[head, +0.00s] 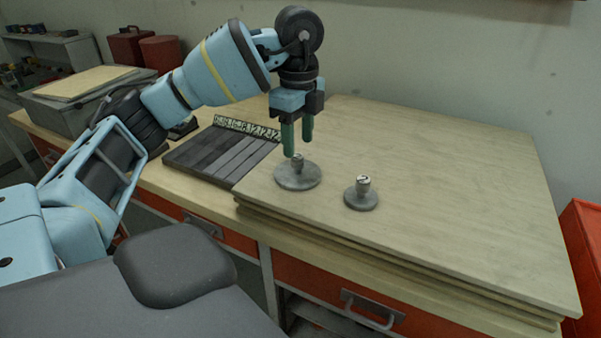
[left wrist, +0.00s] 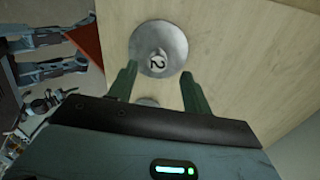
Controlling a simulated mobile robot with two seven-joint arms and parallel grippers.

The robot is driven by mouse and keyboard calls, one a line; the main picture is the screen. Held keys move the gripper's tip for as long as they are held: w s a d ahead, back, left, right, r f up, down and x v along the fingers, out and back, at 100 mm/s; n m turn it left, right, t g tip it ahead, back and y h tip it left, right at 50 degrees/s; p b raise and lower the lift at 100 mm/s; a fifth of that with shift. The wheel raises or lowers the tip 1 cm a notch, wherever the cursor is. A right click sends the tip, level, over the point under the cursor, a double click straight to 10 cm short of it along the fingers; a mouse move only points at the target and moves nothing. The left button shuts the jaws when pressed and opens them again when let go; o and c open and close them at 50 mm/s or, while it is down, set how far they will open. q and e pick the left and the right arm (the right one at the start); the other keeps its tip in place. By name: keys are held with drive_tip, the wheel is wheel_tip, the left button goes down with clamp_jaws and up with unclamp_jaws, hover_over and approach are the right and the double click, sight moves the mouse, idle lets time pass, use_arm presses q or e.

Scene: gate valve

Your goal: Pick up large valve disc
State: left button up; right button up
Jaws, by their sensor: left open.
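The large valve disc (head: 287,182) is a round grey metal plate with a short upright knob, lying flat near the left edge of the wooden board. In the left wrist view the large disc (left wrist: 178,37) shows a "2" on its knob. My left gripper (head: 298,148) points down just above it. Its green fingers are open and empty, apart from the knob. In the left wrist view the gripper (left wrist: 160,76) has the disc just beyond its fingertips. My right gripper is not in view.
A smaller knobbed disc (head: 361,201) lies to the right on the same board (head: 440,190). A dark slotted tray (head: 215,155) with a numbered strip is at the left. The board's right side is clear. An orange-red box (head: 585,250) stands at the far right.

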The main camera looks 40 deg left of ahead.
sight(298, 156)
use_arm(q)
drive_tip(key=shift+s+f, duration=0.1)
wheel_tip(298, 156, down, 5)
drive_tip(key=shift+r, duration=0.1)
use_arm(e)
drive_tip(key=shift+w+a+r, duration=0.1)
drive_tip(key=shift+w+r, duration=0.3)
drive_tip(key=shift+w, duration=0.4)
use_arm(q)
drive_tip(key=c, duration=0.9)
drive_tip(key=shift+c, duration=0.8)
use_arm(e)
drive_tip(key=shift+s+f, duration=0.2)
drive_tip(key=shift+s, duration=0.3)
use_arm(q)
drive_tip(key=shift+r, duration=0.15)
